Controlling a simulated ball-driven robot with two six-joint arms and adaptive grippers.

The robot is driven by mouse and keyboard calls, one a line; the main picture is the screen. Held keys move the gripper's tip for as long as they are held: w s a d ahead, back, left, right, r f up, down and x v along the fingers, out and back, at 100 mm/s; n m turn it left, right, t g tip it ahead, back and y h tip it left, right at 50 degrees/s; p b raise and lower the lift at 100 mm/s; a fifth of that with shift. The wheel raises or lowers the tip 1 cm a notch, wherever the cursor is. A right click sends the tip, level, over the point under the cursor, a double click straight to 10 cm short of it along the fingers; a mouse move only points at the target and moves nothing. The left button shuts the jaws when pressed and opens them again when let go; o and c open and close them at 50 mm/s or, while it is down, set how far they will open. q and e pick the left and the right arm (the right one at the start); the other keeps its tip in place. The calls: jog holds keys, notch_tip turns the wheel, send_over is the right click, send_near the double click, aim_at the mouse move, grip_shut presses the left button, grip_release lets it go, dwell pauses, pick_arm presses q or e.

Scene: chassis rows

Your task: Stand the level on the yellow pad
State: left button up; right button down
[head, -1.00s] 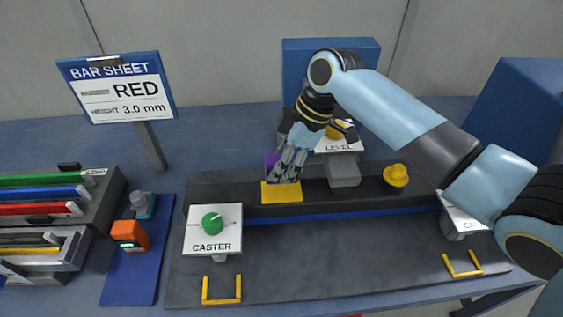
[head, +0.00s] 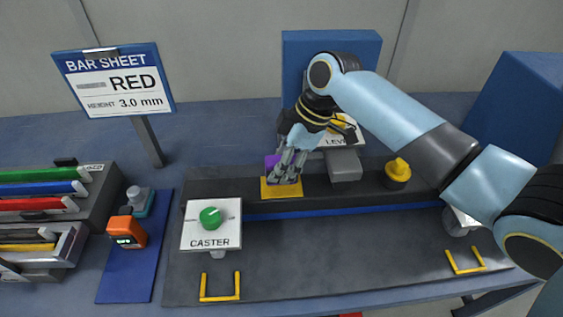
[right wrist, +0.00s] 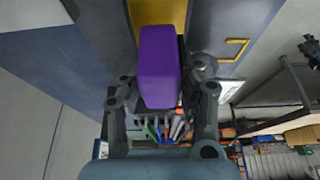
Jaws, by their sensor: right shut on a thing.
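The purple block (head: 271,161), which I take to be the level, is held in my right gripper (head: 286,168). It shows as a plain purple box between the fingers in the right wrist view (right wrist: 160,67). The yellow pad (head: 268,190) lies on the dark raised beam, directly under the block and fingertips. The block is at the pad, roughly upright. I cannot tell whether its base touches the pad. The fingers hide much of the block in the head view. The yellow pad also shows behind the block in the right wrist view (right wrist: 145,12). My left gripper is out of view.
A grey block (head: 343,165) and a LEVEL knob panel stand close right of my gripper. A yellow knob (head: 397,172) is further right. The CASTER panel (head: 211,226) is front left. An orange device (head: 127,231) lies on a blue mat. The dark chassis front is mostly clear.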

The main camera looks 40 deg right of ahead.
jog(key=shift+p, duration=0.3)
jog(key=shift+f+b, duration=0.5)
jog(key=shift+f, duration=0.4)
jog(key=shift+s+f, duration=0.1)
jog(key=shift+f, duration=0.2)
dwell(0.8)
jog(key=c, duration=0.8)
grip_release()
jog(key=shift+c, duration=0.2)
jog(key=shift+r, duration=0.1)
jog(key=v, duration=1.1)
jog(key=shift+d+r, duration=0.15)
jog(key=shift+r, duration=0.2)
jog(key=shift+s, duration=0.1)
